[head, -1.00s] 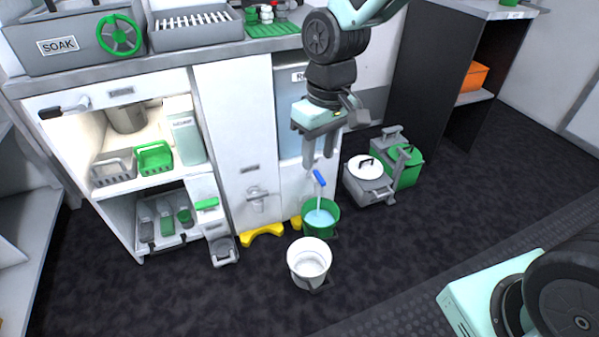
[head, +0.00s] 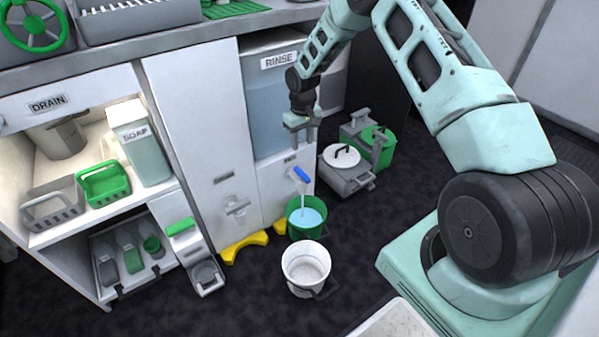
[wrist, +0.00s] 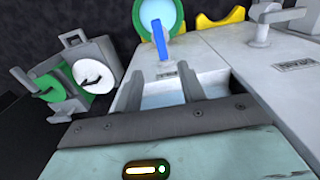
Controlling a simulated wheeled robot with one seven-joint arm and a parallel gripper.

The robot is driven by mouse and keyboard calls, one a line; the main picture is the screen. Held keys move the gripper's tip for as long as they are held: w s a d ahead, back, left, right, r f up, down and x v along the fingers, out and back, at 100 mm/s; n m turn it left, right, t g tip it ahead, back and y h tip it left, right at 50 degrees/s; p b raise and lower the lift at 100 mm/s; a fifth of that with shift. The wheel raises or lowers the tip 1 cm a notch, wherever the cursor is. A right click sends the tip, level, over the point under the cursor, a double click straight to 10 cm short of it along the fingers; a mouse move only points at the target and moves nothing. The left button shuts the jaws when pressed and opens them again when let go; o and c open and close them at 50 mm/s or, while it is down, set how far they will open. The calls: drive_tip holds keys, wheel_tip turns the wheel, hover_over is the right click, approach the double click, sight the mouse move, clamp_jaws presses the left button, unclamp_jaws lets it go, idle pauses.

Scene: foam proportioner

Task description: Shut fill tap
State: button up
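The fill tap has a blue lever (head: 301,174) on the white cabinet front, below the tank labelled RINSE (head: 270,105). In the wrist view the lever (wrist: 159,38) lies beyond my fingertips, roughly in line with the gap between them. A thin pale stream runs from the tap into a green bucket (head: 291,219) holding light blue water. The bucket (wrist: 179,14) is partly cut off at the top of the wrist view. My gripper (head: 301,139) is above the tap, in front of the tank. Its two fingers (wrist: 164,82) are apart and empty, not touching the lever.
A white bucket (head: 306,266) stands on the floor in front of the green one. A grey white-lidded container (head: 344,165) and a green one (head: 377,148) stand to the right. A grey tap (head: 236,206) is on the cabinet to the left. Dark floor lies open in front.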

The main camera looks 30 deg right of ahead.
sight(302, 172)
wheel_tip(302, 172, down, 13)
drive_tip(key=b, duration=0.3)
drive_tip(key=shift+f+b, duration=0.2)
drive_tip(key=shift+b, duration=0.1)
clamp_jaws()
